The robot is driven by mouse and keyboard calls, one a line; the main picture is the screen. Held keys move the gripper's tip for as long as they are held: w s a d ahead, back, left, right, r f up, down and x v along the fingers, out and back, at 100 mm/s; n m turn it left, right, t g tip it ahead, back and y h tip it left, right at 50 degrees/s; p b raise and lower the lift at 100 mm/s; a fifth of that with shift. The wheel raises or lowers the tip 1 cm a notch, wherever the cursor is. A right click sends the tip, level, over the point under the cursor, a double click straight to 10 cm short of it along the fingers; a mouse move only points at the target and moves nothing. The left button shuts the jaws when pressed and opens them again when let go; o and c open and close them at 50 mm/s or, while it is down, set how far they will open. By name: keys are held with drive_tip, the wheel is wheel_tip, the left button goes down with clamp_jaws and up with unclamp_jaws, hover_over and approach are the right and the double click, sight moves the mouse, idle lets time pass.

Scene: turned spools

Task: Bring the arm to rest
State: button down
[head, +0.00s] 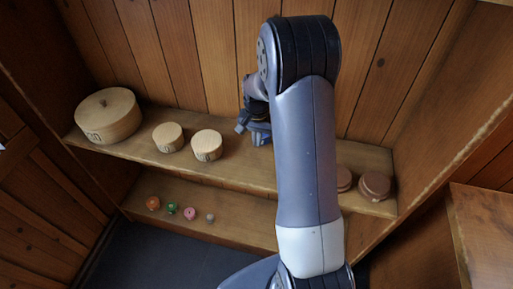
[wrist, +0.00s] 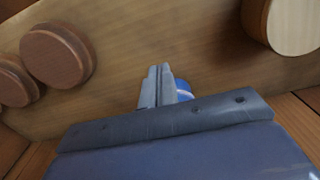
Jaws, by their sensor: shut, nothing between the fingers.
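My gripper (head: 258,137) is over the upper shelf in the head view, between the light round boxes and the dark ones. In the wrist view its two fingers (wrist: 157,84) are together with nothing between them. A blue and white thing (wrist: 184,90) shows just right of the fingers, mostly hidden behind my gripper; I cannot tell whether they touch. My arm (head: 305,150) stretches across the middle of the head view and hides part of the shelves.
The upper shelf (head: 240,173) bears a large lidded round box (head: 108,118), two small light boxes (head: 168,138) (head: 207,146) and two red-brown ones (head: 375,186) (head: 343,179). Small coloured spools (head: 190,213) stand on the lower shelf (head: 240,227). A wooden ledge (head: 490,215) is at right.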

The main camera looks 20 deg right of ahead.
wheel_tip(320, 180, up, 6)
drive_tip(key=shift+s+a+f, duration=0.1)
drive_tip(key=shift+f, duration=0.1)
